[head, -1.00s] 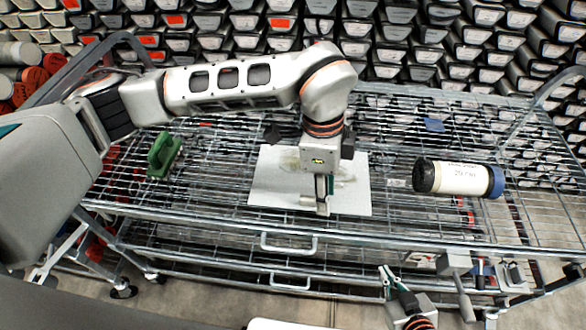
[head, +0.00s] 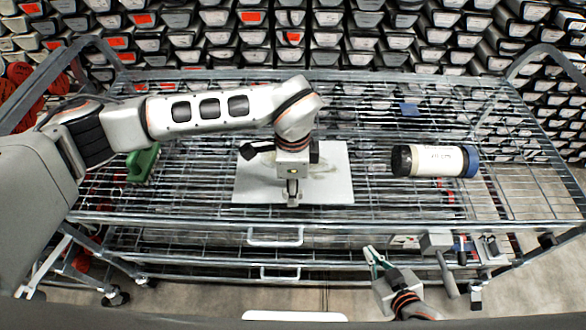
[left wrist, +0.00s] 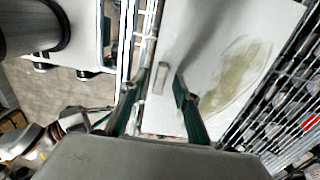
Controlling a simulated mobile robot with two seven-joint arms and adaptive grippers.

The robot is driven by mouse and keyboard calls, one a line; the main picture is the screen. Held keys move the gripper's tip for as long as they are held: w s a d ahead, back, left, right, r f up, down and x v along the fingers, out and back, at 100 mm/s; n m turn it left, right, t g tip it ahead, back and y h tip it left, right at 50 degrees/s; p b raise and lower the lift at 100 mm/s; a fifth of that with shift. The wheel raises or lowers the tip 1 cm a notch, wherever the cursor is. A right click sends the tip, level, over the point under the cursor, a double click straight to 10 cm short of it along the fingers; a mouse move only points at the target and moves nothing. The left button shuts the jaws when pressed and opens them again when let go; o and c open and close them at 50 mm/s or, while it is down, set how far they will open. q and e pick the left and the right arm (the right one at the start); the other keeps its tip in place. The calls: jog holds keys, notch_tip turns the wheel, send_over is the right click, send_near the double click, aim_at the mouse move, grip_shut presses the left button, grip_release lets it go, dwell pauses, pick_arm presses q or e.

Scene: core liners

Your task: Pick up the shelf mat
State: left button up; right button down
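The shelf mat (head: 335,185) is a pale, flat rectangular sheet lying on the top wire shelf, with a faint yellowish stain. It also shows in the left wrist view (left wrist: 205,45), with a small pale raised block or tab near its edge. My left gripper (head: 292,198) points down over the mat's front edge. In the left wrist view its two green-sided fingers (left wrist: 160,85) are apart, with the mat's edge and the tab in the gap ahead. Contact cannot be told. My right gripper (head: 374,258) is below the shelf front, its fingers apart and empty.
On the top wire shelf (head: 370,110), a dark cylinder with a white label and blue cap (head: 435,161) lies right of the mat. A green tool (head: 142,165) lies to the left and a small blue item (head: 409,109) behind. Racked core liners fill the background.

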pick_arm(q)
grip_shut()
jog(key=shift+r, duration=0.1)
